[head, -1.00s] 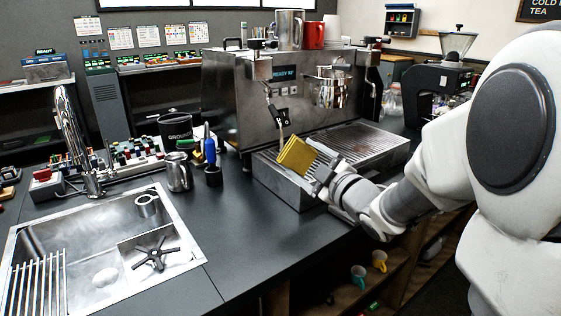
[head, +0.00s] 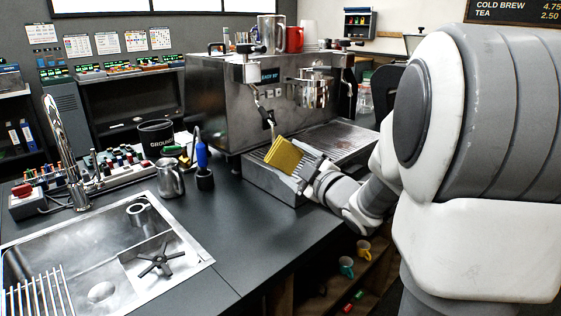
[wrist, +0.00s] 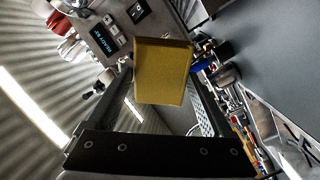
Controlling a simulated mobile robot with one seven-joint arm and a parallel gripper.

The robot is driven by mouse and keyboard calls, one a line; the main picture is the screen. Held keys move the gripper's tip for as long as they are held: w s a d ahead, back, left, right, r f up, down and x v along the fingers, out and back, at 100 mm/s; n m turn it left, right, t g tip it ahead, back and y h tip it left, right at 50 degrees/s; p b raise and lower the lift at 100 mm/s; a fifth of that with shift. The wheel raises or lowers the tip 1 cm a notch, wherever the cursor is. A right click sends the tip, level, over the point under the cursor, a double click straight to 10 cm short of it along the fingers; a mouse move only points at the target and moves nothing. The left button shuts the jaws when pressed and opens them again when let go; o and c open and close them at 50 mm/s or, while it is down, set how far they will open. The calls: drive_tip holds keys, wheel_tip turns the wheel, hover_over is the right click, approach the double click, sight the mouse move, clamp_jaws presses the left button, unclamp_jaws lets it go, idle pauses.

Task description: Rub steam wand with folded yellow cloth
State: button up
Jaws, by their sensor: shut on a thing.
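My gripper (head: 303,169) is shut on the folded yellow cloth (head: 284,155), which is tilted in front of the espresso machine's left side, above the drip tray. The cloth also fills the middle of the wrist view (wrist: 163,72), between my two fingers (wrist: 165,108). The steam wand (head: 268,118) hangs from the left end of the steel espresso machine (head: 228,100). Its lower end is close to the cloth's upper edge in the head view. I cannot tell whether they touch.
The slatted drip tray (head: 340,140) lies under the machine. A steel pitcher (head: 170,180) and a blue-handled tool (head: 201,155) in a dark cup stand to the left. The sink (head: 100,265) is at the front left. Bare dark counter (head: 262,225) lies between sink and tray.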

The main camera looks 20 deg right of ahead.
sight(288, 145)
drive_tip(key=shift+w+a, duration=0.15)
drive_tip(key=shift+w, duration=0.85)
drive_tip(key=shift+w+a, duration=0.2)
drive_tip(key=shift+w, duration=0.75)
drive_tip(key=shift+w+a, duration=0.15)
drive_tip(key=shift+w, duration=0.85)
drive_tip(key=shift+w+a, duration=0.15)
drive_tip(key=shift+w, duration=0.75)
drive_tip(key=shift+w+d, duration=0.15)
drive_tip(key=shift+d, duration=0.85)
drive_tip(key=shift+w+d, duration=0.1)
drive_tip(key=shift+d, duration=0.85)
drive_tip(key=shift+w, duration=0.1)
drive_tip(key=a, duration=0.1)
drive_tip(key=a+b, duration=0.2)
drive_tip(key=a, duration=0.1)
drive_tip(key=shift+s, duration=0.25)
